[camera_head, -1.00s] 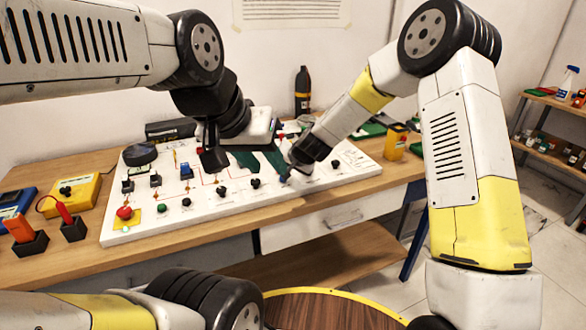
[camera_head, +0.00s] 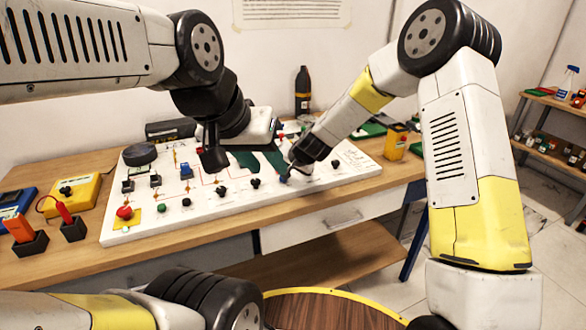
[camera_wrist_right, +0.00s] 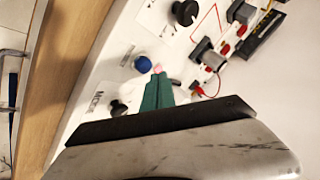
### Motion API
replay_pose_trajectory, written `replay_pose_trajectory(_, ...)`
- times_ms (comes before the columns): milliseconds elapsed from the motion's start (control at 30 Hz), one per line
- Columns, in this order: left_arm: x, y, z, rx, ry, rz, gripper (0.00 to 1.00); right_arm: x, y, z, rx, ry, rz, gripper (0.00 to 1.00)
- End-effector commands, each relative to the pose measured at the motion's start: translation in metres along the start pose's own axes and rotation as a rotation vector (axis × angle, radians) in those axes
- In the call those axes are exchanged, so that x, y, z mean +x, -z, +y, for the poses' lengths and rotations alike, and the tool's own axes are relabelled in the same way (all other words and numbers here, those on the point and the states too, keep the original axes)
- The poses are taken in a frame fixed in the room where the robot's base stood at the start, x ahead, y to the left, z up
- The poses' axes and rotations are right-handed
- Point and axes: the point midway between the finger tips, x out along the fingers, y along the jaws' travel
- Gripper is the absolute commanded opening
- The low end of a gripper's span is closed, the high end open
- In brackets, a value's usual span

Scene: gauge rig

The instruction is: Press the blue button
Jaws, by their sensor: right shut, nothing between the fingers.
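The blue button (camera_head: 283,179) is a small round blue knob on the white panel (camera_head: 226,205). In the right wrist view the blue button (camera_wrist_right: 143,63) shows whole, just beyond and to the left of the fingertips. My right gripper (camera_wrist_right: 157,76) has its green fingers shut together and empty, pointing at the panel close to the button. I cannot tell whether they touch it. In the head view the right gripper (camera_head: 291,166) is small and partly hidden by its own wrist.
Black knobs (camera_wrist_right: 184,12), switches and a red cable stand on the panel around the button. The bench front edge is clear.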

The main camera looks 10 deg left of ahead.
Motion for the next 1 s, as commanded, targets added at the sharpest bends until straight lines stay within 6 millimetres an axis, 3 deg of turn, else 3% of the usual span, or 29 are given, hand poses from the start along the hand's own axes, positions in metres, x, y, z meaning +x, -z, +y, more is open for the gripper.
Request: replay_pose_trajectory(1000,0.0,0.0,0.0,0.0,0.0,0.0,0.36,0.006,-0.0046,0.0045,-0.001,0.0,0.0,0.0)
